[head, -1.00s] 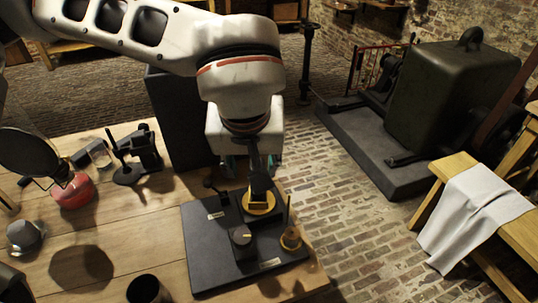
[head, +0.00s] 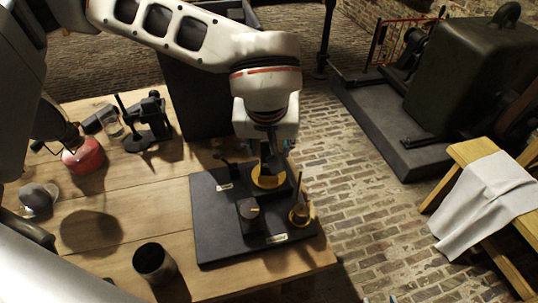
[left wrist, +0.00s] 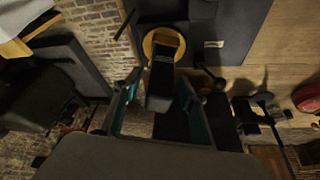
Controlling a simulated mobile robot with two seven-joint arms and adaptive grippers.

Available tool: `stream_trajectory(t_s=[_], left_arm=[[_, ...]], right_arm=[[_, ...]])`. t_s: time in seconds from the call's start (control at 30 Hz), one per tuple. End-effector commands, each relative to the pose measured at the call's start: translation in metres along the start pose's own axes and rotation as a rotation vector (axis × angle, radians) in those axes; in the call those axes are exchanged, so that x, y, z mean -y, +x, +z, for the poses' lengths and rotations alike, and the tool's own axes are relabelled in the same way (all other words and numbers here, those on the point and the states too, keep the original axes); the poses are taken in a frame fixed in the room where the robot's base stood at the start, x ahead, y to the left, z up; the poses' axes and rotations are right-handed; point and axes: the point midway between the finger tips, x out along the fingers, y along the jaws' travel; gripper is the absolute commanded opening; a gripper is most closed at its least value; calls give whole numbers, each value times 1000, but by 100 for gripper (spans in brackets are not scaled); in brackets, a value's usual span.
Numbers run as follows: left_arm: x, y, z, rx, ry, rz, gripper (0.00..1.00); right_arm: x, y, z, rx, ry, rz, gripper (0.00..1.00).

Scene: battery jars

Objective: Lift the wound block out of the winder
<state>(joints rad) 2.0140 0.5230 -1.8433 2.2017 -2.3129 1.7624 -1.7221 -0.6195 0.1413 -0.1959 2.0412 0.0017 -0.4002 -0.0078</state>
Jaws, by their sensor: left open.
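The winder is a black base board (head: 215,245) on the table's right part, carrying a yellow disc (head: 262,184). A dark upright block (head: 272,166) stands over the disc, partly hidden by my arm. In the left wrist view the block (left wrist: 160,88) lies between the teal fingers of my left gripper (left wrist: 160,80), with the yellow disc (left wrist: 178,36) beyond its end. My left gripper (head: 275,148) is open around the block, pointing down. Contact cannot be told. Small bluish tips, apparently my right gripper (head: 378,299), show at the bottom edge.
A dark knob (head: 249,213) and a thin post with a yellow base (head: 300,213) stand on the board's front. A dark cup (head: 154,262), a red pot (head: 84,156) and a black stand (head: 145,130) are on the table. A bench with white cloth (head: 485,205) stands right.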

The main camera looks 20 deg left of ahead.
Motion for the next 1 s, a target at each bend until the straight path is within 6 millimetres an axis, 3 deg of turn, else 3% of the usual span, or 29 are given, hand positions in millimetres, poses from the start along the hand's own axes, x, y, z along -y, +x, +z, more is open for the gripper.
stream_trajectory(t_s=[0.13,0.3,0.73,1.0], left_arm=[[0,-1,0,-1,0,0,42],[0,-1,0,0,0,0,0],[0,-6,-3,-3,-1,1,0],[0,-39,-17,-8,-3,3,0]], right_arm=[[-2,1,-2,-2,-1,3,40],[-2,1,0,0,-1,3,40],[-1,-1,2,4,1,1,40],[-2,-3,-6,-4,4,1,40]])
